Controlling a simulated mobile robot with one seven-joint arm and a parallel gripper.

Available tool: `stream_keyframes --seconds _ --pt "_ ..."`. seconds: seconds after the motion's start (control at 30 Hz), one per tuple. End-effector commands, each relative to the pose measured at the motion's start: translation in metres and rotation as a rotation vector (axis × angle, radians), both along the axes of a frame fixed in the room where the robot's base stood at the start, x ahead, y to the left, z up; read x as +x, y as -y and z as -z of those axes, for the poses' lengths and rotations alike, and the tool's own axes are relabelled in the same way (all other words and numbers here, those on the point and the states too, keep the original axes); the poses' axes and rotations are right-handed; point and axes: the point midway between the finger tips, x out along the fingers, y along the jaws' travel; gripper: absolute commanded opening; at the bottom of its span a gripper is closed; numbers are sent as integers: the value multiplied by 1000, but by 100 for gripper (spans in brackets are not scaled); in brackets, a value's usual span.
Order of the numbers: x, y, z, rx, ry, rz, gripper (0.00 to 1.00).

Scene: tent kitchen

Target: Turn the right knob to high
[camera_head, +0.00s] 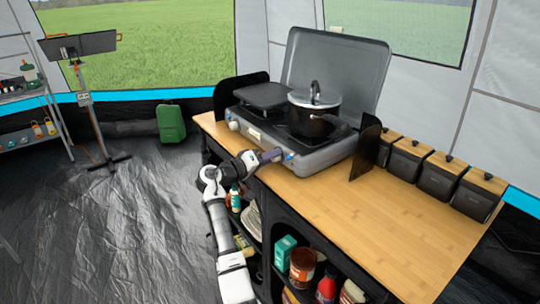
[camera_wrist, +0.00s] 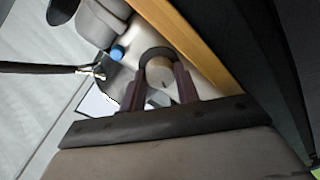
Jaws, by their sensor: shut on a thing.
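The camp stove (camera_head: 330,158) stands on the wooden counter with its lid raised. The right knob (camera_head: 289,155) is on its front panel, mostly hidden by my gripper (camera_head: 276,156) in the head view. In the wrist view, my gripper (camera_wrist: 158,88) has one dark finger on each side of a round, pale knob-like part (camera_wrist: 159,72) and is shut on it. The knob's setting cannot be read. The left knob (camera_head: 234,126) is on the front panel, apart from my gripper.
A lidded pot (camera_head: 314,112) stands on the right burner and a dark flat pan or griddle (camera_head: 264,95) on the left. Dark windscreens flank the stove. Several canisters (camera_head: 408,158) line the counter's back right. The wooden counter (camera_head: 390,230) is clear at the front right. Shelves below hold goods.

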Motion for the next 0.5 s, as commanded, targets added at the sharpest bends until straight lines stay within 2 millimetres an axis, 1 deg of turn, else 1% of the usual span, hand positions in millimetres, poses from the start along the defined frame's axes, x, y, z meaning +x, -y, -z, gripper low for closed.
stream_keyframes --seconds 0.2,0.5 --pt "0 -1 0 -31 -42 -2 8" --pt "0 -1 0 -39 -52 -2 8"
